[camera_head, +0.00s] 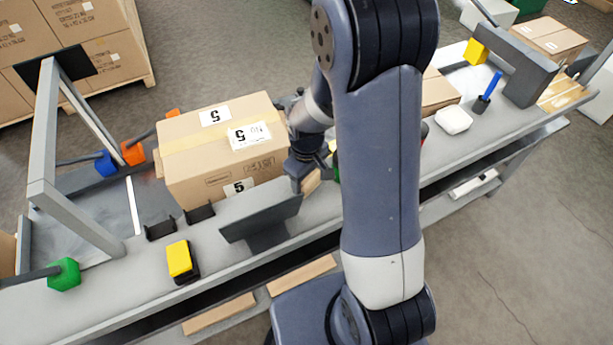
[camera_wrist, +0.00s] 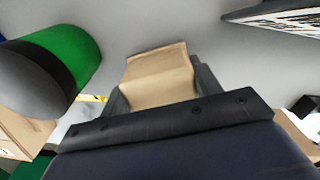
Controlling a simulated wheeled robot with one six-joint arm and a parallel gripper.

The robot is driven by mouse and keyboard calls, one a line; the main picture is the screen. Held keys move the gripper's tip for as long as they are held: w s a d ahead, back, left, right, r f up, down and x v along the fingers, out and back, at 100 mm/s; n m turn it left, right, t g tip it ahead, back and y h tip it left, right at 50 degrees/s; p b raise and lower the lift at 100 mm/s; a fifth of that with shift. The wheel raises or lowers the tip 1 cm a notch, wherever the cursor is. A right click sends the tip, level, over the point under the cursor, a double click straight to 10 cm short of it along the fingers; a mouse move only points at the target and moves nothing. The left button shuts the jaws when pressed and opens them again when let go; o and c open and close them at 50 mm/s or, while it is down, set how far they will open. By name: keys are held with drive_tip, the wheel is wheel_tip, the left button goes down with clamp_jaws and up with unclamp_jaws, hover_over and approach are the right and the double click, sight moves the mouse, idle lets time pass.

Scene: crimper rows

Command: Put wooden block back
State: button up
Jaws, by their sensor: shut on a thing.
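The wooden block (camera_wrist: 158,78) is tan and sits between the two grey fingers of my gripper (camera_wrist: 162,88) in the wrist view. In the head view my gripper (camera_head: 307,182) is low over the grey bench, right of the cardboard box. It is shut on the block (camera_head: 312,181), of which only a small part shows beside the finger. I cannot tell whether the block touches the bench surface.
A large cardboard box (camera_head: 222,150) stands left of my gripper. A dark grey angled panel (camera_head: 262,218) stands in front. A green cylinder with a dark end (camera_wrist: 65,58) is close on the left in the wrist view. A yellow-and-black item (camera_head: 181,262) lies at the front edge.

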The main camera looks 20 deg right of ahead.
drive_tip(key=shift+f, duration=0.2)
drive_tip(key=o, duration=0.9)
drive_tip(key=shift+r, duration=0.2)
wheel_tip(320, 180, up, 12)
drive_tip(key=shift+r+p, duration=0.1)
drive_tip(key=shift+p, duration=0.25)
